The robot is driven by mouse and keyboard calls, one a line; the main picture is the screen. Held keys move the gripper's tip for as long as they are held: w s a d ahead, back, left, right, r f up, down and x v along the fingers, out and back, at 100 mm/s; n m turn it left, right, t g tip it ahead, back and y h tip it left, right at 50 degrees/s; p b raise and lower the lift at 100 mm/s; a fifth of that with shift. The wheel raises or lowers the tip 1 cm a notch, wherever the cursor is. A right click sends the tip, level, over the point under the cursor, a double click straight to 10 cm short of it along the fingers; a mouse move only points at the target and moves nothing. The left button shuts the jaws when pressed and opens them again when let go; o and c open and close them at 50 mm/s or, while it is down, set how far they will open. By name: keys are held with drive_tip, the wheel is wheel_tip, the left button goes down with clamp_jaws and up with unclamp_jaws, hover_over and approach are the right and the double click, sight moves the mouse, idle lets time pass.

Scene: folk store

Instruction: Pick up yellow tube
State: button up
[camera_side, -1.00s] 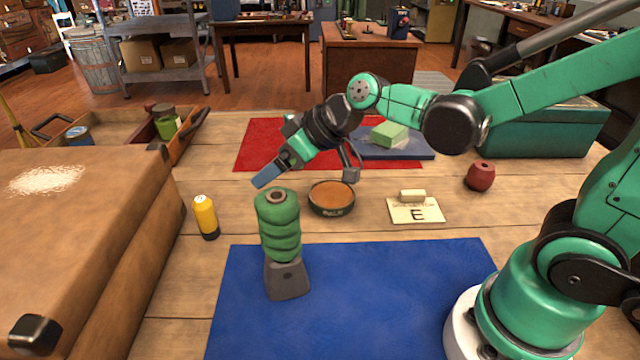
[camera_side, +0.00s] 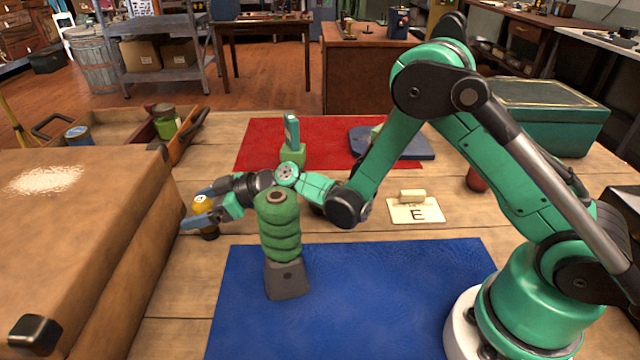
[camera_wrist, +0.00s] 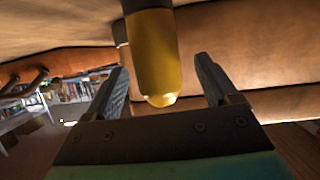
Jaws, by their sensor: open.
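The yellow tube (camera_side: 205,204) stands upright on the wooden table at the left, its dark base down, partly hidden by my gripper in the side view. My gripper (camera_side: 197,206) is low and level, reaching left, with its fingers around the tube's upper part. In the wrist view the yellow tube (camera_wrist: 155,62) shows between the two fingers of my gripper (camera_wrist: 163,85), with visible gaps on both sides. The gripper is open and not closed on it.
A green spool on a grey stand (camera_side: 279,230) stands close in front of my wrist. A large brown leather case (camera_side: 80,230) lies just left of the tube. A blue mat (camera_side: 350,310) lies in front. A card marked E (camera_side: 415,211) is to the right.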

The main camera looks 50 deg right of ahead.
drive_tip(key=shift+w+a+f, duration=0.25)
drive_tip(key=shift+w+a, duration=0.2)
drive_tip(key=shift+w, duration=0.05)
drive_tip(key=shift+c, duration=0.2)
drive_tip(key=c, duration=1)
drive_tip(key=shift+r, duration=0.1)
